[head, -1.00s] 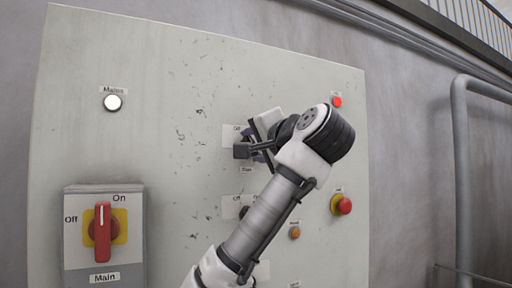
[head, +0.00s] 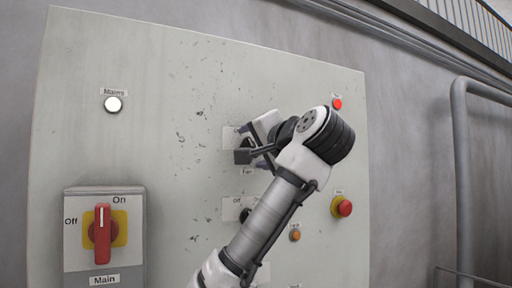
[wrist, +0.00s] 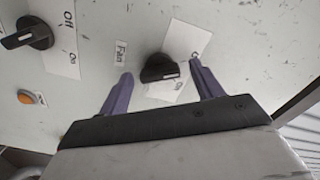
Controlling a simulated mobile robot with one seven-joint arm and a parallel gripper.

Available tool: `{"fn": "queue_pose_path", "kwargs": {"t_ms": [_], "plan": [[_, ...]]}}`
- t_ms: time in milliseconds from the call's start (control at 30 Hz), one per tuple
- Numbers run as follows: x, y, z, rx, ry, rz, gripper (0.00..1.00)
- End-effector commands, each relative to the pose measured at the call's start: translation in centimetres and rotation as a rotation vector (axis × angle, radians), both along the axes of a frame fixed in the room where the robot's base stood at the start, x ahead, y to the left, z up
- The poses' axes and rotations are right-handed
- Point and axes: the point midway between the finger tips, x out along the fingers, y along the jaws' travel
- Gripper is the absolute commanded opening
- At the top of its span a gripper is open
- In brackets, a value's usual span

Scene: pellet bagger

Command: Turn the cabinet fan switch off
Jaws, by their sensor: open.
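The fan switch (wrist: 160,69) is a black rotary knob on a white plate above the "Fan" label (wrist: 121,53). In the wrist view the knob lies between the two fingers of my gripper (wrist: 160,82), with a gap on each side. The fingers are open and I cannot tell whether either touches the knob. The plate's lettering is partly covered by a finger. In the head view my gripper (head: 258,155) is at the cabinet (head: 160,150) and mostly hides the fan switch.
A second black knob (wrist: 27,33) with Off and On marks sits below the fan switch, near an orange button (wrist: 31,97). The red main switch (head: 103,234) is at lower left. A red-and-yellow emergency button (head: 342,206) and a red lamp (head: 337,104) are at right.

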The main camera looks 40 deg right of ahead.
Motion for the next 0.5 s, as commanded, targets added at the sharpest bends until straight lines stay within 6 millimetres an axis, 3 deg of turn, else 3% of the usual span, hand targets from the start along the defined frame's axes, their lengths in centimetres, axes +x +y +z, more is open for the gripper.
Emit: {"fn": "queue_pose_path", "kwargs": {"t_ms": [267, 500], "plan": [[-1.0, 0.2, -0.1, 0.001, -0.002, -0.001, 0.65], [-5.9, 1.3, -0.3, -0.003, -0.005, -0.003, 0.65]]}}
